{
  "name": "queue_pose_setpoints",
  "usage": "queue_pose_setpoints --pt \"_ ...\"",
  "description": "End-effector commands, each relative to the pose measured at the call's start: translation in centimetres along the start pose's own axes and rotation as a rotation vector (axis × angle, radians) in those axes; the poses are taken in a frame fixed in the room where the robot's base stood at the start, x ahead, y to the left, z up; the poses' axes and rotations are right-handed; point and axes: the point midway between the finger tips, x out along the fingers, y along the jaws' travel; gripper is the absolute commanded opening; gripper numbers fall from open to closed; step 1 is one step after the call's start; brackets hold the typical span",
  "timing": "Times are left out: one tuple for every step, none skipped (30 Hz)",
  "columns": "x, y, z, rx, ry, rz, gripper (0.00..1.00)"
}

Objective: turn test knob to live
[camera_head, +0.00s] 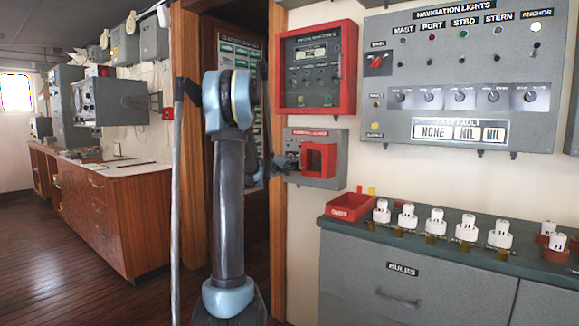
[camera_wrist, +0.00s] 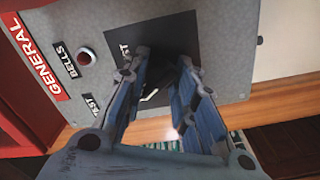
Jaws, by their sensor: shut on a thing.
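The small grey general alarm panel (camera_head: 340,149) is on the wall left of the navigation lights board. It fills much of the wrist view (camera_wrist: 110,20), with labels reading GENERAL, BELLS and TEST. The dark test knob (camera_wrist: 154,92) is in front of a black square plate, between my fingers, with a pale line on it. My gripper (camera_wrist: 163,75) is shut on the knob, a blue-lined finger on each side. The LIVE lettering and most of the knob are hidden. In the head view my gripper (camera_head: 279,164) reaches the panel's left side, and my arm hides part of the scene.
A red square guard (camera_head: 334,160) stands out from the panel's right half. A red-framed panel (camera_head: 348,62) is just above. A grey bulbs cabinet (camera_head: 345,265) with a red tray (camera_head: 350,206) and several white bulbs is below right. Open floor lies left.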

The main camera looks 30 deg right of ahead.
Motion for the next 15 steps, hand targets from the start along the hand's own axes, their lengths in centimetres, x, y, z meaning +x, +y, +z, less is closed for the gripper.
queue_pose_setpoints --pt "-0.13 -0.26 -0.25 -0.021 0.006 -0.005 0.02" --pt "-0.13 -0.26 -0.25 -0.034 0.006 -0.005 0.02" --pt "-0.13 -0.26 -0.25 -0.049 0.006 -0.005 0.02" --pt "-0.13 -0.26 -0.25 -0.059 0.006 -0.005 0.02" --pt "-0.13 -0.26 -0.26 -0.07 0.006 -0.005 0.02" --pt "-0.13 -0.26 -0.27 -0.08 0.006 -0.005 0.03" --pt "-0.13 -0.26 -0.27 -0.087 0.007 -0.005 0.03" --pt "-0.13 -0.26 -0.28 -0.093 0.007 -0.005 0.03" --pt "-0.12 -0.26 -0.28 -0.101 0.007 -0.005 0.03" --pt "-0.12 -0.26 -0.29 -0.105 0.007 -0.005 0.03" --pt "-0.12 -0.26 -0.29 -0.108 0.007 -0.005 0.03" --pt "-0.12 -0.26 -0.3 -0.111 0.007 -0.005 0.04" --pt "-0.12 -0.26 -0.3 -0.113 0.007 -0.005 0.04" --pt "-0.12 -0.27 -0.31 -0.114 0.007 -0.005 0.04" --pt "-0.12 -0.27 -0.31 -0.115 0.007 -0.005 0.04"
